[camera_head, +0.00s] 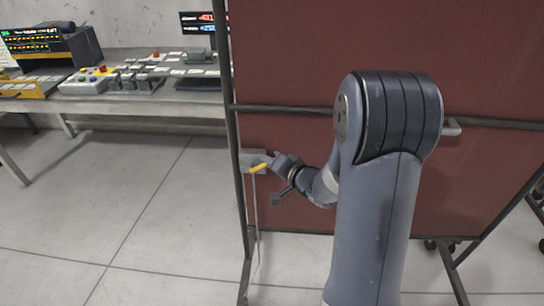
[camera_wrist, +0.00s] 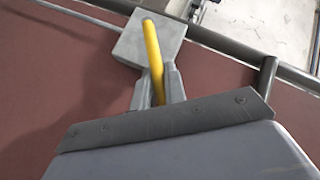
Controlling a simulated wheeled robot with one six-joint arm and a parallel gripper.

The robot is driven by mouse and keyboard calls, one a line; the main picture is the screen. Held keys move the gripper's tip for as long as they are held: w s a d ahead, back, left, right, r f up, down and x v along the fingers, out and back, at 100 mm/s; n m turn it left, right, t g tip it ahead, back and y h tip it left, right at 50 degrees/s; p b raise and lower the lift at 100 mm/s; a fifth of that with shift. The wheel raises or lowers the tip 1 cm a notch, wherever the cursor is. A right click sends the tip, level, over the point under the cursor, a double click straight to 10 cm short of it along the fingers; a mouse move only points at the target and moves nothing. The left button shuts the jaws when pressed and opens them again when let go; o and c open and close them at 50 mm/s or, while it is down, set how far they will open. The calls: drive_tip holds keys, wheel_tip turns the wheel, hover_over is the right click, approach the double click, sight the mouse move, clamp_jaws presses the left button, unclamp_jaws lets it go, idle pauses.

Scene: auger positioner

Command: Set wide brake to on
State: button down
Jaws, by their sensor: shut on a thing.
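The brake is a small grey box (camera_head: 251,157) with a yellow lever (camera_head: 258,168), at the left edge of a dark red panel in the head view. In the wrist view the grey box (camera_wrist: 132,42) is at the top, and the yellow lever (camera_wrist: 152,45) runs from it down between my fingers. My gripper (camera_wrist: 158,88) is shut on the lever, one finger on each side. In the head view my gripper (camera_head: 272,164) reaches the lever from the right. I cannot read any on or off marking.
The red panel (camera_head: 290,60) stands in a dark metal frame with a crossbar (camera_head: 290,109). A thin cable (camera_head: 257,215) hangs below the box. A desk with control consoles (camera_head: 135,80) stands behind at the left. Grey floor (camera_head: 150,190) is clear there.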

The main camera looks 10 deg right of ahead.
drive_tip(key=shift+a+r, duration=0.1)
idle(0.3)
drive_tip(key=c, duration=1.5)
unclamp_jaws()
drive_tip(key=shift+o, duration=0.2)
drive_tip(key=p+v, duration=0.2)
drive_tip(key=v, duration=0.8)
drive_tip(key=shift+s+r, duration=0.25)
drive_tip(key=shift+r, duration=0.1)
drive_tip(key=shift+c, duration=0.4)
